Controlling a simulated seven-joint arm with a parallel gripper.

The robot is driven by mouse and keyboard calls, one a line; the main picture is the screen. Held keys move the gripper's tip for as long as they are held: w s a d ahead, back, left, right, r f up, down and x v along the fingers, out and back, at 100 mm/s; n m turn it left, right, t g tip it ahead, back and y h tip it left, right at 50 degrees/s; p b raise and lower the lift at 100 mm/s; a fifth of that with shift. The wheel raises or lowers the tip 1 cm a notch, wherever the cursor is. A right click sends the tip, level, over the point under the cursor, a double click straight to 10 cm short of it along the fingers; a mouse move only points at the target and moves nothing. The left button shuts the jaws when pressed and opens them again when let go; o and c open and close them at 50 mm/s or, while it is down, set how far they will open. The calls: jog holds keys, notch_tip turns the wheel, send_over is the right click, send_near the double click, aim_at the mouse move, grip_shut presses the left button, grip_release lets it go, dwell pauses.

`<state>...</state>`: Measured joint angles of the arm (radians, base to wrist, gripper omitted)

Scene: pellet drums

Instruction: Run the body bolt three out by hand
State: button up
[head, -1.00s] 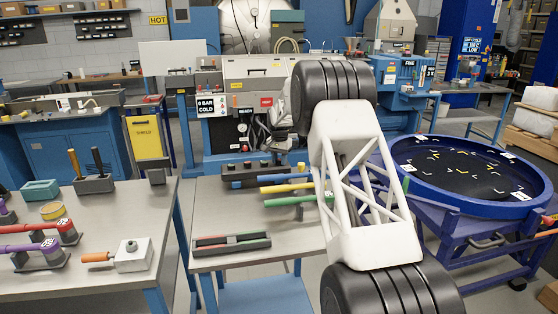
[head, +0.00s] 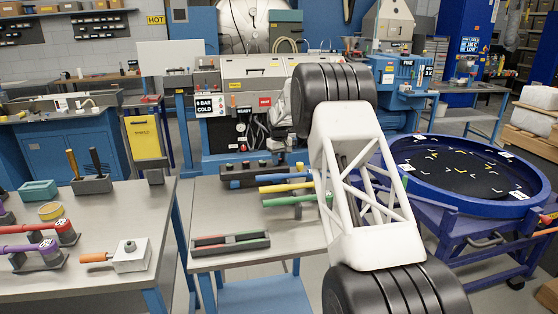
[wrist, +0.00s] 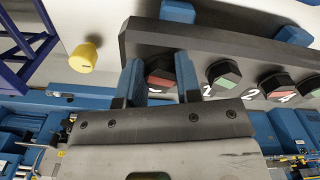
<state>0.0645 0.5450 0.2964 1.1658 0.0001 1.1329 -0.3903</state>
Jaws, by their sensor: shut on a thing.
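In the wrist view, a dark bar (wrist: 225,48) carries several dark six-sided bolt heads with red or green faces. My gripper (wrist: 160,82) has its two blue fingers on either side of a red-faced bolt head (wrist: 158,77) at the bar's left part, and is shut on it. A white numeral beside this bolt is partly hidden by the right finger, so I cannot read it surely. A green-faced bolt head (wrist: 224,75) and a red-faced one (wrist: 276,84) sit to its right. In the head view my arm hides the gripper.
A yellow knob (wrist: 83,57) stands left of the fingers in the wrist view. In the head view, a bench (head: 220,215) bears a tool tray (head: 230,242) and coloured handles. A round blue sieve (head: 465,208) stands right of my arm. A left table (head: 110,210) holds more tools.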

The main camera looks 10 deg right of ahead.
aim_at(280, 160)
jog(key=n, duration=0.2)
jog(key=f+n, duration=0.1)
jog(key=n, duration=0.1)
jog(key=shift+d+n, duration=0.15)
jog(key=shift+n, duration=0.25)
jog(key=shift+f, duration=0.1)
jog(key=o, duration=0.9)
jog(key=shift+r, duration=0.2)
jog(key=shift+r, duration=0.1)
jog(key=shift+r, duration=3.9)
jog(key=shift+r, duration=0.1)
